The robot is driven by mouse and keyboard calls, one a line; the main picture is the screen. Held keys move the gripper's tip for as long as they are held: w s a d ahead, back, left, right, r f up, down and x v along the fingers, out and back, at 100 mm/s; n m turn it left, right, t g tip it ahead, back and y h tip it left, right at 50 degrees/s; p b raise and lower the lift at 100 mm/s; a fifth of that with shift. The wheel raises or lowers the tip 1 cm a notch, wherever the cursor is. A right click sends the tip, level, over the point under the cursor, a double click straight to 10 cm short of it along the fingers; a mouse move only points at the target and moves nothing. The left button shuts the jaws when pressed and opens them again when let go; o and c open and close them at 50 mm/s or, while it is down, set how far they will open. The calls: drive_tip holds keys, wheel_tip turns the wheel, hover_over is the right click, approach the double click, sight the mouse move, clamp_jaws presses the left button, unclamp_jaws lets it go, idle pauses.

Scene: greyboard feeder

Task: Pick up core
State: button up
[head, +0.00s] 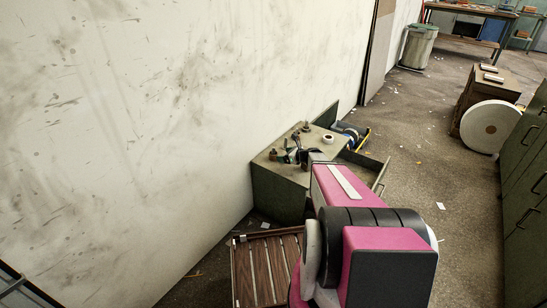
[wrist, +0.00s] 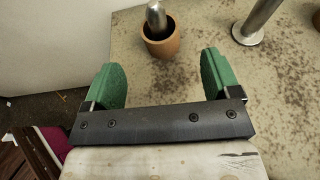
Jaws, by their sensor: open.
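The core (wrist: 160,47) is a short brown ring, like a cardboard tube, at the top middle of the wrist view. It sits on a worn green-grey cabinet top, around an upright metal peg (wrist: 156,17). My gripper (wrist: 161,62) is open, with its two green fingers apart and nothing between them. The core lies just beyond the fingertips, roughly centred between them. In the head view my gripper (head: 293,155) is over the cabinet top, partly covered by my arm. Small brown pieces show there, too small to tell which is this core.
A second metal post (wrist: 252,24) stands to the right of the core. The cabinet (head: 283,193) stands against the wall and has an open drawer (head: 367,166). A white roll (head: 328,139) lies on its top. A slatted wooden piece (head: 265,268) is in front of it.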

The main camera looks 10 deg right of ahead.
sight(275, 153)
drive_tip(key=x, duration=0.8)
drive_tip(key=shift+w+r, duration=0.15)
drive_tip(key=shift+r, duration=0.05)
drive_tip(key=c, duration=1)
